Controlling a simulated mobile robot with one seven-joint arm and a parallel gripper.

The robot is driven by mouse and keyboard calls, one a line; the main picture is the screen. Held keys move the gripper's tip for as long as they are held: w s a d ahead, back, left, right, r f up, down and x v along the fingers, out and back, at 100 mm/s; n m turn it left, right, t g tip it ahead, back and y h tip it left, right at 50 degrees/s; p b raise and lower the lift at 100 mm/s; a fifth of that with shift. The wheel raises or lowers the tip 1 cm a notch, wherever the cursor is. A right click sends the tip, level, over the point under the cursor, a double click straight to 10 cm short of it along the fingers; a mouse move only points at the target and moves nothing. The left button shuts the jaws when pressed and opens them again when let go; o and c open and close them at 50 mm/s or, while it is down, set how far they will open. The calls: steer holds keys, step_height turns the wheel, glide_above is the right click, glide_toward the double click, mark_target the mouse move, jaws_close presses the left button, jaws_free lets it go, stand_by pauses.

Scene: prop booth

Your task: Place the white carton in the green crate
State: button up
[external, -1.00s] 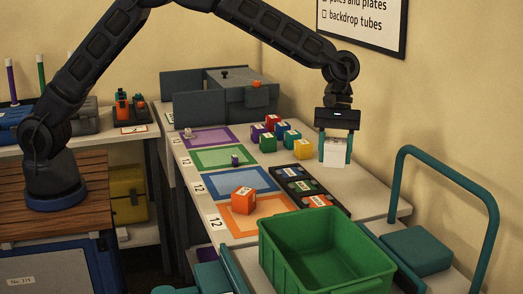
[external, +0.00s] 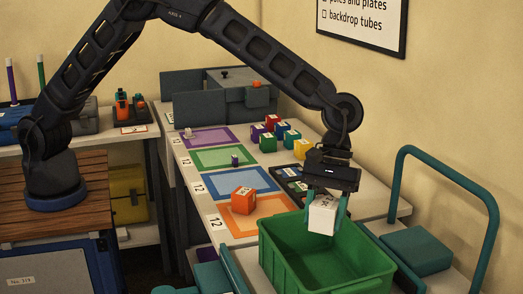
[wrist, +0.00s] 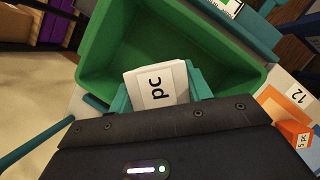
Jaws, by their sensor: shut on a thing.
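The white carton (external: 322,216) is held between the teal fingers of my gripper (external: 325,208), which is shut on it. In the external view the carton is slightly tilted and appears over the back part of the green crate (external: 338,276). In the wrist view the carton (wrist: 158,87), with dark lettering on its face, overlaps the near side of the crate (wrist: 215,50). The crate's visible inside is empty. The exact height of the carton above the rim cannot be told.
An orange cube (external: 243,201) sits by the orange-framed mat on the table. Several coloured blocks (external: 268,143) stand farther back. A black tray (external: 290,180) lies behind the crate. A teal cart handle (external: 447,165) rises at the right, beside a teal box (external: 416,250).

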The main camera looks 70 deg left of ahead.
mark_target(319, 286)
step_height(319, 286, down, 15)
steer(key=shift+f, duration=0.1)
stand_by(0.5)
steer(key=shift+f, duration=0.1)
steer(key=o, duration=1)
steer(key=shift+o, duration=0.2)
